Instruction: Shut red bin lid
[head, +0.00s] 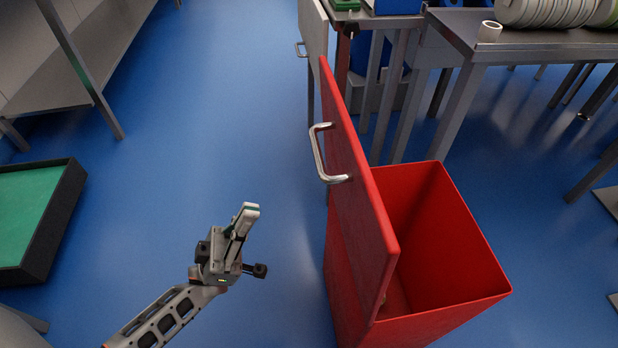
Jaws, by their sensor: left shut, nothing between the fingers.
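The red bin (445,240) stands on the blue floor at the right of centre, with its top open. Its red lid (362,195) stands up, nearly vertical, along the bin's left side. A metal bar handle (322,160) sits on the lid's left face. My left gripper (250,208) is shut and empty, to the left of the lid and apart from it, lower in the picture than the handle. Much of the bin's left side is hidden behind the lid. My right gripper is not in view.
Metal tables (540,48) stand behind the bin, bearing a white roll (489,31) and stacked discs. A black-rimmed green tray (62,215) lies at the left. A metal shelf (70,80) stands at the upper left. Blue floor between is clear.

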